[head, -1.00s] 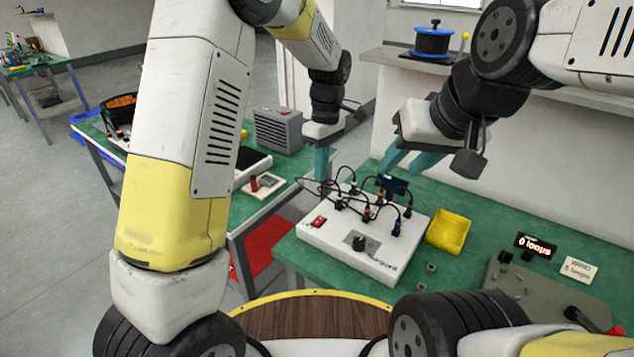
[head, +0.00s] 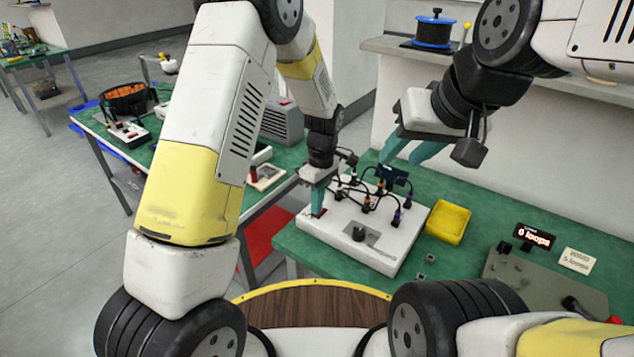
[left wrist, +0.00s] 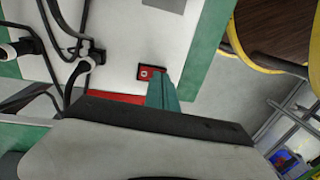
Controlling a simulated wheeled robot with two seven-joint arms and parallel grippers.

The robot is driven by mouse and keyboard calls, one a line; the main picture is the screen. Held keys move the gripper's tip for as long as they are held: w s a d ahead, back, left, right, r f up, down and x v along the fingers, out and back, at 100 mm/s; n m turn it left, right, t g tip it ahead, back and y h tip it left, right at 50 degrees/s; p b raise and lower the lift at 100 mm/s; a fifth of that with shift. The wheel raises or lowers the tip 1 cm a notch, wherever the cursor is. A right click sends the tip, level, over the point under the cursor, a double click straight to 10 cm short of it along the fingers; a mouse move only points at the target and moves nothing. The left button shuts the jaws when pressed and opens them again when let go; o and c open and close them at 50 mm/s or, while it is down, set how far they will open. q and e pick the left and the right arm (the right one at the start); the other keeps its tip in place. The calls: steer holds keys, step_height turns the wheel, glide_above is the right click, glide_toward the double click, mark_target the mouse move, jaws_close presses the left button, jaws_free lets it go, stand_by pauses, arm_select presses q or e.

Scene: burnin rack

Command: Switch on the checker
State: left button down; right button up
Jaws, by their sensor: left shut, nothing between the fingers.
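The checker (head: 375,256) is a white box on the green bench, with a black knob and several black cables with plugs on top. Its red rocker switch (left wrist: 152,73) shows in the left wrist view, right beside my shut fingertips. My left gripper (head: 318,212) points down with its teal fingers together and empty, over the switch at the box's left corner. In the head view the fingers hide most of the switch; I cannot tell whether they touch it. My right gripper (head: 408,153) is open and empty, above the back of the checker.
Further right are a small display (head: 534,236) reading loops, a card (head: 577,260) and a grey-green board (head: 530,278). Cables stand up behind my left fingers. A second bench with a grey vented box (head: 281,122) lies at the left.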

arm_select(q)
steer(key=shift+s+a+f, duration=0.1)
steer(key=shift+f, duration=0.1)
stand_by(0.3)
steer(key=shift+w+d+r, duration=0.2)
steer(key=shift+w+d, duration=0.35)
steer(key=shift+w, duration=0.2)
